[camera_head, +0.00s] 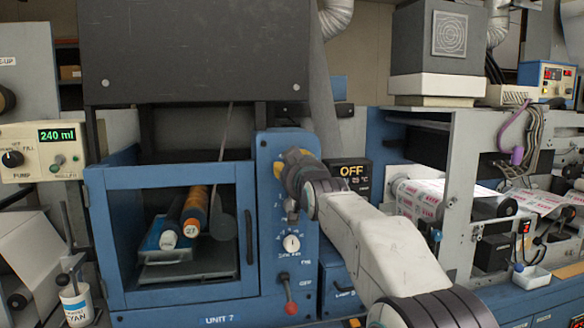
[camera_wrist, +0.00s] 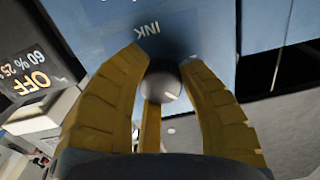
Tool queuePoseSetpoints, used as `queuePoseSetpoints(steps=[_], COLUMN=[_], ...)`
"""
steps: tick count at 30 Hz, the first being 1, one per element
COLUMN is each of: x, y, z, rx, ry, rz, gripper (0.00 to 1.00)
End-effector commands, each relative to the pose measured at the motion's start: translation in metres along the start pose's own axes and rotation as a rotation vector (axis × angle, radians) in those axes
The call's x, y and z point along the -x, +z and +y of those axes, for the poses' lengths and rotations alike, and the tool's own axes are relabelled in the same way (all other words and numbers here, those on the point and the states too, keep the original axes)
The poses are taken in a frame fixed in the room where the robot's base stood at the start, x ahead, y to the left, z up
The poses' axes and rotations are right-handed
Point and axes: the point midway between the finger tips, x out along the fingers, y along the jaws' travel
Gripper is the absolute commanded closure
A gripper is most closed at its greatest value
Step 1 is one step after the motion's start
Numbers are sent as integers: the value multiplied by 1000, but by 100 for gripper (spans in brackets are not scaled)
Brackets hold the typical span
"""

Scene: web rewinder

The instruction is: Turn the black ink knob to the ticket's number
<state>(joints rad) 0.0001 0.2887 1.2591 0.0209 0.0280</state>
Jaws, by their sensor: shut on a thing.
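A round dark grey knob (camera_wrist: 161,84) sits on a blue panel under the upside-down label INK in the wrist view. The yellow fingers of my gripper (camera_wrist: 160,72) are closed around it. Its pointer and scale cannot be read. In the head view my gripper (camera_head: 286,162) is against the upper part of the blue control panel (camera_head: 265,215) and hides the knob. I cannot make out a ticket with a number in either view.
Below my gripper are a white-faced dial (camera_head: 291,243) and a red-tipped lever (camera_head: 291,308). A framed window (camera_head: 170,178) with rollers stands left. A display reading OFF (camera_head: 351,172) is close on the right. A pump box (camera_head: 42,150) reads 240 ml.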

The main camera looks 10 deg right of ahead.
Motion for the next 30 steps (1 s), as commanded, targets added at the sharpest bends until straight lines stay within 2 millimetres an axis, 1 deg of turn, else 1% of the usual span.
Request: queuePoseSetpoints(steps=[1, 7, 11, 30], x=[-1, -1, -1, -1], y=[3, 3, 4, 4], z=[0, 0, 0, -2], rx=[-2, -29, -84, -554], ry=[0, -1, -1, 0], rz=[-5, -6, -7, -10], gripper=[96, 96, 96, 97])
